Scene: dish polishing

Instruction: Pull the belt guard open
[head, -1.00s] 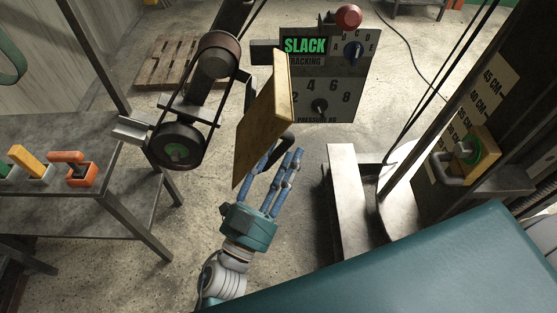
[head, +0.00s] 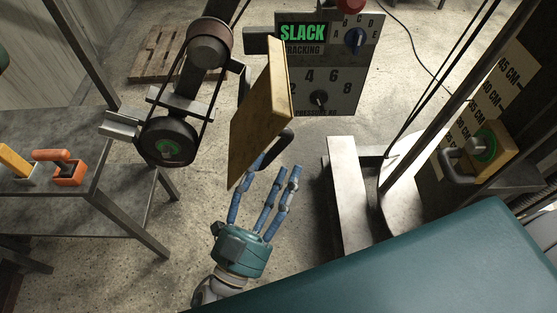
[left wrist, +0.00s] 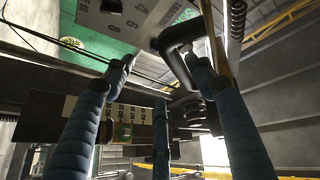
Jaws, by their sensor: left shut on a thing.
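The belt guard (head: 262,110) is a yellowish, worn flat panel beside the belt grinder. It stands tilted out from the belt (head: 205,97), with a gap between them. A dark curved handle (head: 284,143) sits on its right side, and this handle also shows in the left wrist view (left wrist: 178,38). My left gripper (head: 268,168) is at the guard's lower right, shut on the handle with its blue fingers still well spread. In the left wrist view, the right finger's tip is against the handle. The exact contact is partly hidden. My right gripper is not in view.
A control panel (head: 345,85) reading SLACK stands behind the guard. A metal table (head: 60,205) with orange and yellow handled tools is at left. A grey metal stand (head: 348,190) is at right, and a teal surface (head: 430,255) fills the lower right. Bare floor lies between.

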